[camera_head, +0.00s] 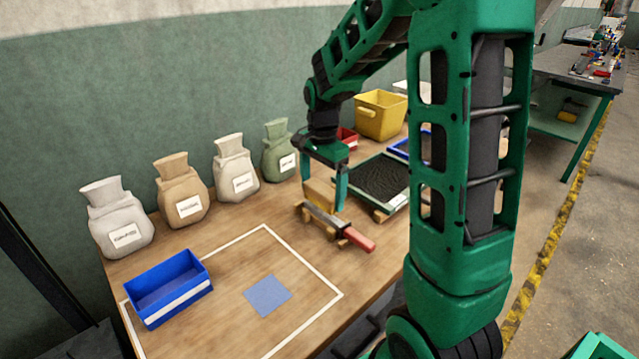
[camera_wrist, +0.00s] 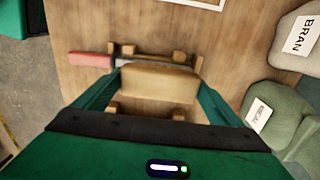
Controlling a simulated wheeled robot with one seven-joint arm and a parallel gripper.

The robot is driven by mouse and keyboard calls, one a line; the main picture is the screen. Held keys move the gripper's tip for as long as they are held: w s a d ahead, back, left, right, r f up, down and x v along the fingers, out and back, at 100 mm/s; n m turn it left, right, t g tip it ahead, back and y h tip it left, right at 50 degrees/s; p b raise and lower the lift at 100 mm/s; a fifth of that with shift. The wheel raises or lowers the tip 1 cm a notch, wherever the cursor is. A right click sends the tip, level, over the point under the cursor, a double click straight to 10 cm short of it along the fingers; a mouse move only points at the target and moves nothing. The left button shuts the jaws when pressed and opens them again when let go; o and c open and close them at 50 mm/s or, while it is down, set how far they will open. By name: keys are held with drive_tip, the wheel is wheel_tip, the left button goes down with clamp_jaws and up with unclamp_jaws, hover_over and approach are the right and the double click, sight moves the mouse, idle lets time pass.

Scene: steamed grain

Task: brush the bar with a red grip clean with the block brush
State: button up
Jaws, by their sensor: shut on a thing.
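The bar with a red grip (camera_head: 358,238) lies across wooden rests (camera_head: 343,242) on the table, its grip toward the lower right. In the wrist view its red grip (camera_wrist: 90,60) points left. The block brush (camera_head: 320,194) is a tan wooden block. My gripper (camera_head: 322,196) is shut on the block brush, one finger on each side. The brush (camera_wrist: 158,82) is over the bar and hides part of it in the wrist view. I cannot tell whether its underside touches the bar.
A black-filled tray (camera_head: 337,176) stands just behind the bar, near a yellow bin (camera_head: 381,116). Several labelled sacks (camera_head: 236,168) line the wall. A blue bin (camera_head: 168,287) and a blue square (camera_head: 267,295) lie at the front left, where the white-outlined area is mostly clear.

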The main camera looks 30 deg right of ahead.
sight(315, 184)
drive_tip(key=shift+f, duration=0.15)
drive_tip(key=shift+s, duration=0.1)
idle(0.3)
drive_tip(key=shift+s+d, duration=0.15)
drive_tip(key=shift+s, duration=0.95)
drive_tip(key=shift+f, duration=0.95)
idle(1.1)
drive_tip(key=shift+w, duration=0.1)
drive_tip(key=shift+w+a+r, duration=0.1)
drive_tip(key=shift+w+a, duration=0.05)
drive_tip(key=shift+w, duration=0.45)
drive_tip(key=shift+w+a, duration=0.15)
drive_tip(key=shift+w, duration=0.45)
drive_tip(key=shift+w+a, duration=0.25)
drive_tip(key=shift+w, duration=0.9)
drive_tip(key=shift+s, duration=0.1)
